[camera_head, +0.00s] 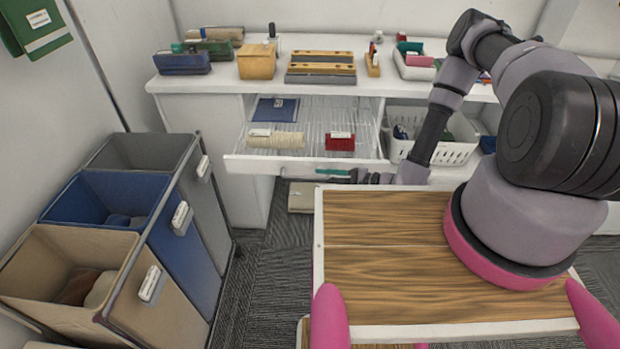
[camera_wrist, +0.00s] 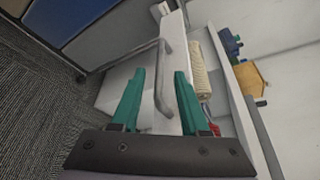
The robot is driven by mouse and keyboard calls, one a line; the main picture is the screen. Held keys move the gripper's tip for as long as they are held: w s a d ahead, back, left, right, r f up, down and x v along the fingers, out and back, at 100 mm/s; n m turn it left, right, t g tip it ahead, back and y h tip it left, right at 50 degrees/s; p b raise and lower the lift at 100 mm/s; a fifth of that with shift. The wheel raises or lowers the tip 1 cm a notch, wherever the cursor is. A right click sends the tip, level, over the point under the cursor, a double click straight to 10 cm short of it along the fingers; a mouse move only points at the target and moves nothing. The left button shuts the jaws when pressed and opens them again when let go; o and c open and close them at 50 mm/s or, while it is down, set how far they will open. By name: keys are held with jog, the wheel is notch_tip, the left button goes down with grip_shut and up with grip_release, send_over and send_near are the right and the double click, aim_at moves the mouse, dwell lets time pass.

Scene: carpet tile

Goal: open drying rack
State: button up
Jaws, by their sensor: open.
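The drying rack (camera_head: 250,165) is a white-fronted pull-out tray with a clear ribbed bottom. It stands out from under the white counter and holds a cream roll (camera_head: 276,140), a red block (camera_head: 340,142) and a blue flat item (camera_head: 275,109). My gripper (camera_head: 332,172) is at the right part of its front. In the wrist view, the grey bar handle (camera_wrist: 160,92) on the rack front (camera_wrist: 176,40) lies between the open green fingers of my gripper (camera_wrist: 160,75). A gap shows beside the fingers; whether either touches the bar is unclear. The cream roll (camera_wrist: 199,68) shows behind the front.
A wood-topped surface (camera_head: 385,260) lies in front. Several fabric bins (camera_head: 110,195) stand at left. A white basket (camera_head: 455,150) is right of the rack. Brushes and wooden blocks (camera_head: 320,68) stand on the counter. A small box (camera_head: 302,196) lies on the carpet below the rack.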

jog(key=shift+v, duration=2.05)
jog(key=w+d+r+n+g+h, duration=0.15)
jog(key=r+n+g, duration=0.25)
jog(key=r, duration=0.9)
jog(key=w+d+r+n+g+h, duration=0.1)
jog(key=w+d+r+n+g, duration=0.2)
jog(key=r, duration=1)
jog(key=s+d+r+t+h, duration=0.3)
jog(key=s+d+r, duration=0.1)
jog(key=r, duration=0.5)
jog(key=s+d+r+t+h, duration=0.3)
jog(key=s+d+r, duration=0.1)
jog(key=r, duration=0.5)
jog(key=s+d+r+t+h, duration=0.3)
jog(key=s+d+r+h, duration=0.1)
jog(key=r, duration=0.5)
jog(key=shift+s+d+r+m, duration=0.2)
jog(key=shift+d+r+m, duration=0.15)
jog(key=shift+d, duration=0.35)
